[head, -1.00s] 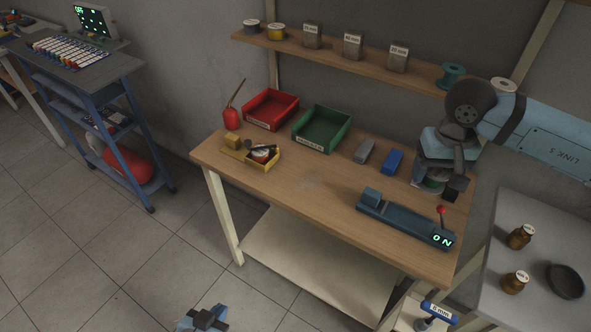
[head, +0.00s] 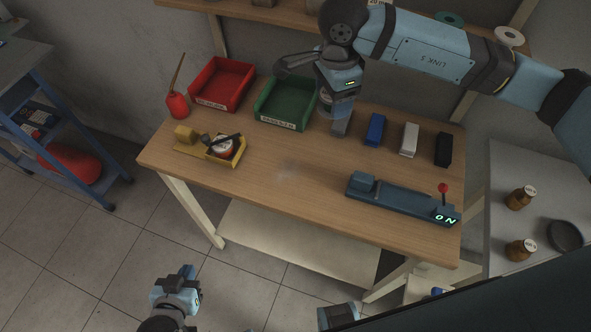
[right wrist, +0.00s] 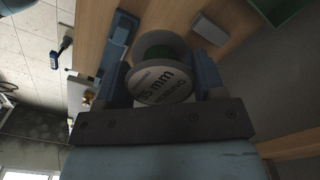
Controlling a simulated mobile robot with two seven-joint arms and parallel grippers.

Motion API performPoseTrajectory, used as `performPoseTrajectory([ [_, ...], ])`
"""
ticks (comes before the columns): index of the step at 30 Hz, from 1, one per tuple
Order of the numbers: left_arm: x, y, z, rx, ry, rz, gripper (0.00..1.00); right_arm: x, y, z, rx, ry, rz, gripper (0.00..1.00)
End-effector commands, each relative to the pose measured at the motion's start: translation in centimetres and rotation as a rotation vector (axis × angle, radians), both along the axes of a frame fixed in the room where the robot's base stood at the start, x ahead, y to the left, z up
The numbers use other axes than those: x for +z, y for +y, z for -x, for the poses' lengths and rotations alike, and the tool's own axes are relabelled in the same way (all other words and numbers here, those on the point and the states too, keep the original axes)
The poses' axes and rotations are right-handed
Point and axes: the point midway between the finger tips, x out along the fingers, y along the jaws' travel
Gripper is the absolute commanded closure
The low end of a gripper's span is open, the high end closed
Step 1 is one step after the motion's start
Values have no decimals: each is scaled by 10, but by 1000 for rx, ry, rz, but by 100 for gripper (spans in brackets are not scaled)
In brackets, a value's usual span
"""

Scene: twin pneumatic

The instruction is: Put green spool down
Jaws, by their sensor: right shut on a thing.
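My right gripper (head: 336,100) is over the back of the workbench, just right of the green bin (head: 283,108). It is shut on the green spool (right wrist: 163,82), which shows between the fingers in the right wrist view. The green bin's edge shows at the top right of the wrist view. My left gripper (head: 180,285) hangs low in front of the bench, away from everything.
A red bin (head: 220,84) stands left of the green one. Grey, blue (head: 375,130), white (head: 409,140) and black (head: 443,149) blocks stand to the right. A shelf overhangs behind.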

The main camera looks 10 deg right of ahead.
Motion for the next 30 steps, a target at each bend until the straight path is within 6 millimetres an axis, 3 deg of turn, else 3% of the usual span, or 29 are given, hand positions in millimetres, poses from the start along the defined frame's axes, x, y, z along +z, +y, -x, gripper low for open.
performPoseTrajectory([
  [9, -8, 0, -1, 0, -1, -1, 100, -12, 25, 12, -816, -7, -7, 64],
  [15, -10, 2, -3, 1, -4, -2, 100, -15, 36, 17, -1244, -8, -12, 64],
  [23, -10, 2, -3, 1, -4, -3, 100, -20, 41, 21, -1490, -8, -12, 64],
  [26, -8, 2, -3, 1, -4, -3, 100, -34, 41, 21, -1506, -6, -9, 64],
  [30, -1, 2, -3, 1, -5, -3, 100, -69, 41, 22, -1506, -5, -7, 64],
])
